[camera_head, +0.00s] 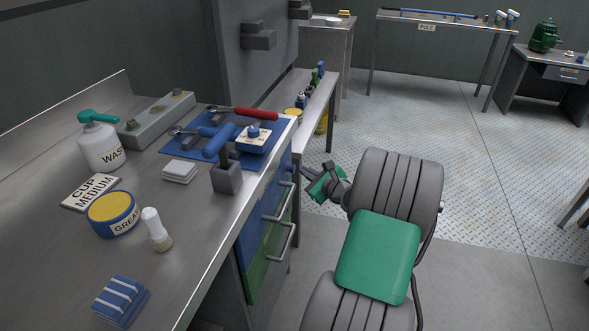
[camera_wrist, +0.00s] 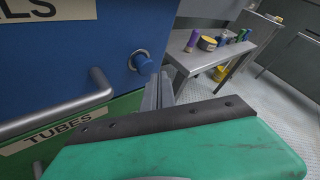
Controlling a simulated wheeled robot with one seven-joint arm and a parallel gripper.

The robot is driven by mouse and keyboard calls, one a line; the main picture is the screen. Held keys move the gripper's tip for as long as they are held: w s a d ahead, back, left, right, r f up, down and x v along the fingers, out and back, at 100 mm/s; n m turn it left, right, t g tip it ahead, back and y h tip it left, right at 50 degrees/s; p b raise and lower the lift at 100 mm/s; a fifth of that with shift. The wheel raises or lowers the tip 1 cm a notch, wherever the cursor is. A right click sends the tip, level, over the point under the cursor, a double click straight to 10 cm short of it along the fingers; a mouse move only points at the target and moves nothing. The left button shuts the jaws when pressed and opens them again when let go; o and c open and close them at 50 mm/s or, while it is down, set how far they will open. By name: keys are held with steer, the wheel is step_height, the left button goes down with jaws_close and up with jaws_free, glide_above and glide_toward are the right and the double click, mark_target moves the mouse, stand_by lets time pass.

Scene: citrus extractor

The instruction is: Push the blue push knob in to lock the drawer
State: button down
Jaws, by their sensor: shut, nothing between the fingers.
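The blue push knob (camera_wrist: 143,62) sits in a silver ring on the front of the blue drawer (camera_wrist: 85,48), near its right side in the wrist view. The knob sticks out from the face. My gripper (camera_wrist: 163,78) is shut and empty. Its grey fingertips are just below and right of the knob; I cannot tell whether they touch it. In the head view, the blue drawer front (camera_head: 274,232) is on the right side of the bench, and my green gripper body (camera_head: 326,184) is beside it.
The blue drawer's bar handle (camera_wrist: 88,102) lies left of the fingers. A green drawer (camera_wrist: 60,133) labelled TUBES is below. The bench top (camera_head: 200,232) holds tools on a blue mat, a grease tin (camera_head: 112,214) and other items. A side table (camera_wrist: 212,62) stands beyond. Open floor lies right.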

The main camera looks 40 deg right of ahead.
steer(key=s+d, duration=0.1)
steer(key=s, duration=0.1)
steer(key=s+d, duration=0.2)
steer(key=shift+d, duration=0.1)
stand_by(0.5)
